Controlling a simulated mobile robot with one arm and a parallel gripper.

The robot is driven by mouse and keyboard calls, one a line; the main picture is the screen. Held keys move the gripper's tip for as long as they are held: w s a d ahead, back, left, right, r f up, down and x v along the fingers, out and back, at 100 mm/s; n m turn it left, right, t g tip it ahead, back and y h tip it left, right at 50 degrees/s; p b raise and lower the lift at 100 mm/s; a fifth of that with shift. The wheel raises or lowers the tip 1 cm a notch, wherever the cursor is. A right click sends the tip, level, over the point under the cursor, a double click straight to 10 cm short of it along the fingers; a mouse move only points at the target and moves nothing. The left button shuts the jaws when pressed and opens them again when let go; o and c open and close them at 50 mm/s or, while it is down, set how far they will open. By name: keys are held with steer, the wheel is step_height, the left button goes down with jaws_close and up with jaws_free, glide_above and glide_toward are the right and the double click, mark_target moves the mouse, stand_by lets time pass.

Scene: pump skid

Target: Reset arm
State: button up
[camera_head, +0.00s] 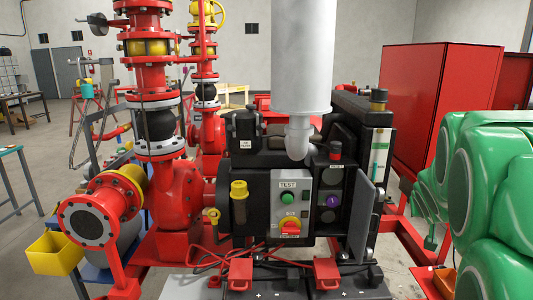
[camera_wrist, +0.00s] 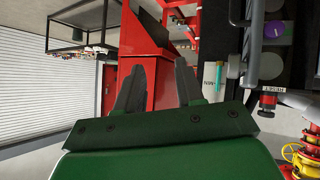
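My green arm (camera_head: 490,190) fills the right side of the head view. In the wrist view my gripper (camera_wrist: 158,75) shows two dark fingers standing apart with nothing between them, so it is open and empty. The gripper is to the right of the pump skid's black engine unit (camera_head: 345,130), apart from its control panel (camera_head: 290,200).
A large red cabinet (camera_head: 432,100) stands behind the arm. Red pipes and valves (camera_head: 160,130) rise on the left, with a yellow box (camera_head: 55,253) low beside them.

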steer(key=s+a+f+n+g+y, duration=0.1)
steer(key=s+a+f+g+y, duration=0.1)
steer(key=s+a, duration=0.7)
steer(key=s+a+f+n+g+y, duration=0.1)
steer(key=s+a+f+g, duration=0.3)
steer(key=s+a, duration=0.5)
steer(key=s+a+f+n+g+y, duration=0.1)
steer(key=s+a+g, duration=0.4)
steer(key=s, duration=1.5)
steer(key=a+f+y, duration=0.1)
steer(key=a+f, duration=0.1)
steer(key=a, duration=0.2)
steer(key=shift+y, duration=0.3)
